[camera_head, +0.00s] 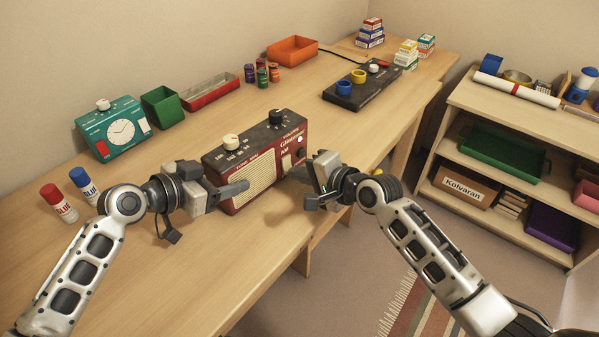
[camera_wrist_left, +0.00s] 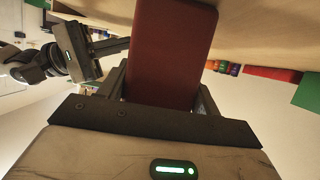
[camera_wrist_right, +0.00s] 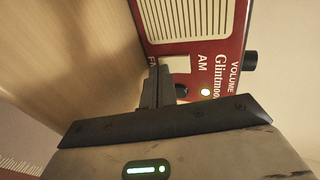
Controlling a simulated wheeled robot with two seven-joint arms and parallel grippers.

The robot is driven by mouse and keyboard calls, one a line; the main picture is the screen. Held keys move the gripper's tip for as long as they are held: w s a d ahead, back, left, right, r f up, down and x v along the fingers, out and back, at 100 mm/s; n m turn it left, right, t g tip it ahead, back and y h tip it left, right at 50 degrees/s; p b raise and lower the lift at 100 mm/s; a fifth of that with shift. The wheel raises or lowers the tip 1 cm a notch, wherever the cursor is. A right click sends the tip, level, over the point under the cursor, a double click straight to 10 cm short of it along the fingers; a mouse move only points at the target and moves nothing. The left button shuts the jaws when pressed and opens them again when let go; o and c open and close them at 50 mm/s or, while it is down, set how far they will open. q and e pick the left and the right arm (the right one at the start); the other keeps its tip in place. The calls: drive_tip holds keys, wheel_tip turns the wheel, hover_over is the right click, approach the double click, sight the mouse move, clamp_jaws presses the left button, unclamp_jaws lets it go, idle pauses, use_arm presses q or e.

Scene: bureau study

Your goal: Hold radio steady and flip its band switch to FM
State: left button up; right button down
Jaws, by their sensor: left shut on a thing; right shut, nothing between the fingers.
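The radio (camera_head: 223,205), dark red with a black top and cream grille, stands upright near the desk's front edge. My left gripper (camera_head: 232,183) is shut on its left end; the left wrist view shows the red end panel (camera_wrist_left: 175,50) between the fingers. My right gripper (camera_head: 298,167) is shut and empty at the front's right part. In the right wrist view its fingertips (camera_wrist_right: 158,72) are at the cream switch plate (camera_wrist_right: 176,64), between the AM label and a partly hidden F label. The fingers hide the switch lever, so its position and any contact cannot be told.
Two glue sticks (camera_head: 58,203) are at left. A black panel with knobs (camera_head: 360,92) lies to the right. The front left desk is clear. A shelf (camera_head: 490,115) stands at right.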

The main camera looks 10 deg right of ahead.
drive_tip(key=shift+w+a, duration=0.15)
drive_tip(key=shift+w, duration=0.05)
drive_tip(key=shift+w+a+f, duration=0.1)
drive_tip(key=shift+w+a, duration=0.1)
idle(0.4)
drive_tip(key=shift+r, duration=0.85)
drive_tip(key=shift+d, duration=0.1)
drive_tip(key=f+v, duration=0.1)
drive_tip(key=v, duration=1.2)
drive_tip(key=shift+s+d, duration=0.35)
drive_tip(key=shift+s, duration=0.2)
